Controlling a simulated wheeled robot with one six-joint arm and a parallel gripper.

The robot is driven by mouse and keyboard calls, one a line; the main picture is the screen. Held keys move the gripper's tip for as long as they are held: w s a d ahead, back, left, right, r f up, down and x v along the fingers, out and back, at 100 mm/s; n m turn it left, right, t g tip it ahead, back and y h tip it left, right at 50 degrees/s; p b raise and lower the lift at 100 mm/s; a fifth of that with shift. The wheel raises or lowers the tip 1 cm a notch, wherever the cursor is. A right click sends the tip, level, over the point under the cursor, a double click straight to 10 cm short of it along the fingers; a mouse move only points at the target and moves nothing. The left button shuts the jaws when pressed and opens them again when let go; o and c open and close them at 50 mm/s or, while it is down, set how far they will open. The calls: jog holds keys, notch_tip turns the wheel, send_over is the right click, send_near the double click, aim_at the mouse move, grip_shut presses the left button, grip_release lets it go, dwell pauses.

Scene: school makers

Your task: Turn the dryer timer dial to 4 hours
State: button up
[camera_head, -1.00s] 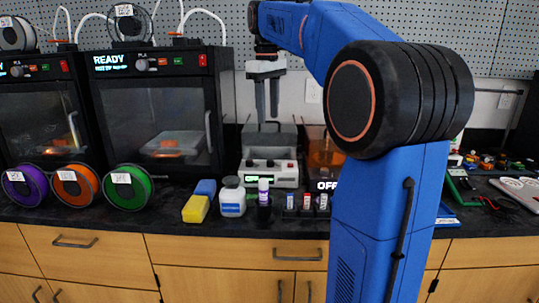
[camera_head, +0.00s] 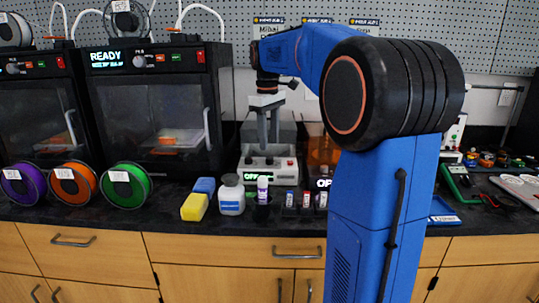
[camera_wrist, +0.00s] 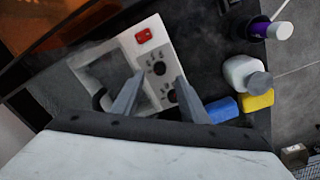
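The dryer, a white box with a clear lid and a front control panel (camera_head: 285,176), stands mid-bench in the head view. Its small green display (camera_head: 252,177) appears to read OFF. In the wrist view its panel (camera_wrist: 137,44) carries a red switch (camera_wrist: 144,35) and two dark knobs, one (camera_wrist: 158,68) nearer the switch and one (camera_wrist: 172,95) between my fingers. Which knob is the timer dial I cannot tell; their labels are too small to read. My gripper (camera_head: 268,144) points down above the panel, fingers apart and empty. In the wrist view the fingertips (camera_wrist: 154,75) flank the knobs; contact is not clear.
A printer (camera_head: 155,115) stands left. An orange-windowed box (camera_head: 320,150) stands close on the right.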

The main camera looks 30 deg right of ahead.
aim_at(270, 158)
jog(key=shift+d+f, duration=0.1)
jog(key=shift+f, duration=2.9)
grip_shut()
